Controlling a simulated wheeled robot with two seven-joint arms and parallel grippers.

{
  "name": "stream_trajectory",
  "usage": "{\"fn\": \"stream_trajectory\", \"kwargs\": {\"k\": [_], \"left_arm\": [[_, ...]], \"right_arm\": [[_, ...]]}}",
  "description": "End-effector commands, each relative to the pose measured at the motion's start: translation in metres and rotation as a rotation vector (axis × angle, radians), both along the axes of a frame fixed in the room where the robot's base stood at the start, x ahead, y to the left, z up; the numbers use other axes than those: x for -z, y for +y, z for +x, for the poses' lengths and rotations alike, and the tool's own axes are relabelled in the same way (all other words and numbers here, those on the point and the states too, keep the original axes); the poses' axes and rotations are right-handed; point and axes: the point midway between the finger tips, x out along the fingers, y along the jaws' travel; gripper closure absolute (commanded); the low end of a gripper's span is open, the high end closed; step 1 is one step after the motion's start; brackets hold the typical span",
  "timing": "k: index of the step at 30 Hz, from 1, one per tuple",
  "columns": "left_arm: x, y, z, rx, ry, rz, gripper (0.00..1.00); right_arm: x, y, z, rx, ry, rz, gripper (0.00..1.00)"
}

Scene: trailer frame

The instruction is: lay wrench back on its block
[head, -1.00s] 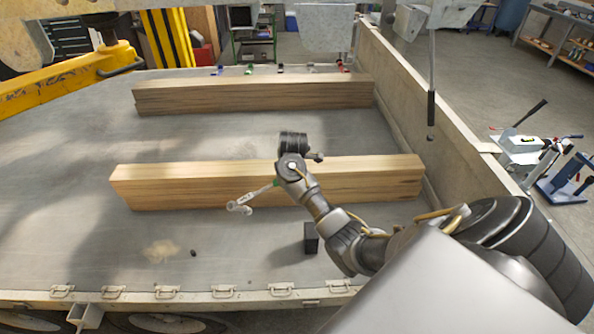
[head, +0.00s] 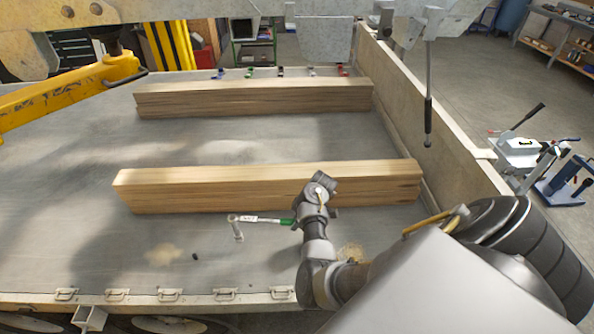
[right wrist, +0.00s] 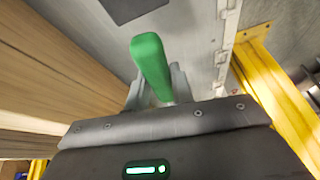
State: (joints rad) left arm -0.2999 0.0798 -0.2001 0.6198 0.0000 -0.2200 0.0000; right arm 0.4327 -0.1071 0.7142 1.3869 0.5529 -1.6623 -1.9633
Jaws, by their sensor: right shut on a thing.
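The wrench has a green handle and a silver shaft (head: 262,220) with a downward-pointing head at its left end in the head view. My right gripper (head: 296,223) is shut on the wrench's green handle, which shows large in the right wrist view (right wrist: 151,66). The wrench lies nearly level across the picture, on the near side of the front timber; its height over the deck is hard to judge. A dark flat-topped block (right wrist: 131,6) shows at the top of the right wrist view, apart from the handle. In the head view my right arm seems to hide it. My left gripper is not in view.
Two long timbers lie on the grey trailer deck (head: 80,232), a front one (head: 200,188) and a back one (head: 250,98). A side wall (head: 440,150) bounds the right. A rod (head: 428,120) and grey frame parts hang above. The deck's left part is clear.

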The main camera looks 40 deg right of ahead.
Motion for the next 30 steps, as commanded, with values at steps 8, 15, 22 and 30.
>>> {"fn": "stream_trajectory", "kwargs": {"k": [8, 15, 22, 30], "left_arm": [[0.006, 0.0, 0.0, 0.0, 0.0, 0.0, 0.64], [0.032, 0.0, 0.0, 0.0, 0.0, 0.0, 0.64], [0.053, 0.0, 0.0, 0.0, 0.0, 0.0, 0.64], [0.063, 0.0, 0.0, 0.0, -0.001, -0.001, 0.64]], "right_arm": [[0.005, 0.0, 0.001, -0.001, -0.002, 0.014, 1.0], [0.031, 0.0, 0.001, 0.0, -0.003, 0.013, 1.0], [0.054, 0.0, 0.001, -0.001, -0.002, 0.012, 1.0], [0.065, 0.0, 0.001, -0.001, -0.002, 0.011, 1.0]]}}
